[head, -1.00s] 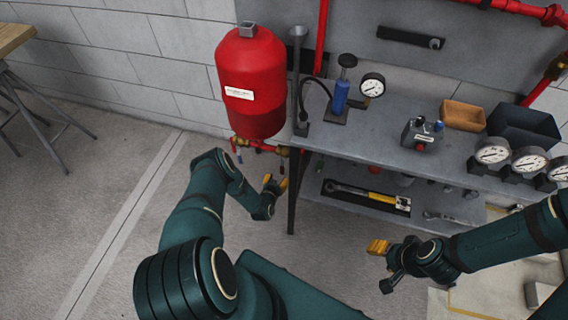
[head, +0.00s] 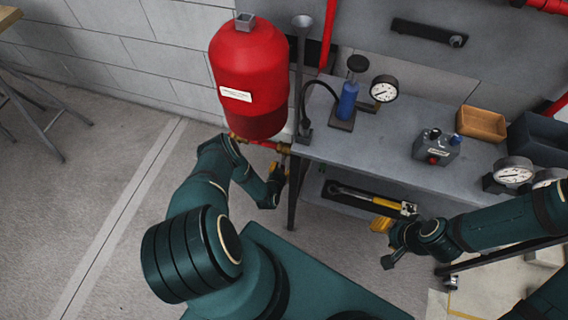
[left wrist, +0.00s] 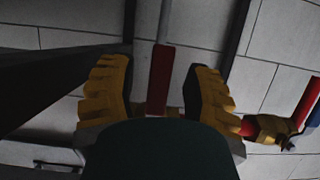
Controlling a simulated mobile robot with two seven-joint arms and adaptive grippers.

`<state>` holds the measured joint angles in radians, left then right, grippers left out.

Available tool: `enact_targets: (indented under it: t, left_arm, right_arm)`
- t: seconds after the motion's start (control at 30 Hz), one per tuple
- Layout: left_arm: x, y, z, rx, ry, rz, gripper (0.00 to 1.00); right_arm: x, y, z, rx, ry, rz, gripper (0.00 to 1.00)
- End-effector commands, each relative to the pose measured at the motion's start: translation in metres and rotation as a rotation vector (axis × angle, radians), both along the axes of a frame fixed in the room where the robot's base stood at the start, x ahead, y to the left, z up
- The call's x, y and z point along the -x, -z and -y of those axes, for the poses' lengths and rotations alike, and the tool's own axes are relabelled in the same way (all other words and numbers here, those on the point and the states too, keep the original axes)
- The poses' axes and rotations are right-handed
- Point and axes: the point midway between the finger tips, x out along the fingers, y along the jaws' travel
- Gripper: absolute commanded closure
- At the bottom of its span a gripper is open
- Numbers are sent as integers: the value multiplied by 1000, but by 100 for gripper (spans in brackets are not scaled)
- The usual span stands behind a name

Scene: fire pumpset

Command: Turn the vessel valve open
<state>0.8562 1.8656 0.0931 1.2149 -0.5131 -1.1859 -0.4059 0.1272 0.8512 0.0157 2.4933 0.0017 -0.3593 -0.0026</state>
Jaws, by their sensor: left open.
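The red vessel (head: 250,80) hangs by the wall beside the bench. Red pipe with a brass fitting (head: 283,149) runs below it. My left gripper (head: 277,182) is just below that fitting, and my forearm hides part of the pipework. In the left wrist view, the left gripper (left wrist: 160,88) is open, with a red flat bar (left wrist: 160,78) between its yellow fingers and a gap on each side. The bar looks like a valve lever, with some brass at its lower end. Another brass fitting (left wrist: 273,129) shows to the right. My right gripper (head: 382,232) is in front of the bench.
The grey bench (head: 385,135) carries a blue hand pump (head: 347,100), gauges (head: 384,89), a grey box (head: 436,148) and an orange tray (head: 481,123).

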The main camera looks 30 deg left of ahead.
Motion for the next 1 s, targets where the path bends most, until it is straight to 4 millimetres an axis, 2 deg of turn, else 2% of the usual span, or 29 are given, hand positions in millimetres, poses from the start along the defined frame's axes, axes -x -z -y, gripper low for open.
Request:
enact_targets:
  t: [0.37, 0.5, 1.0]
  left_arm:
    - [1, 1, 1, 0, 0, 0, 52]
    - [1, 1, 1, 0, 0, 0, 100]
    - [6, 0, -1, -24, 1, -5, 100]
  right_arm:
    - [0, 0, 0, 0, 0, 0, 50]
    - [0, 0, 0, 0, 0, 0, 50]
    - [1, -3, 0, 0, 0, -1, 50]
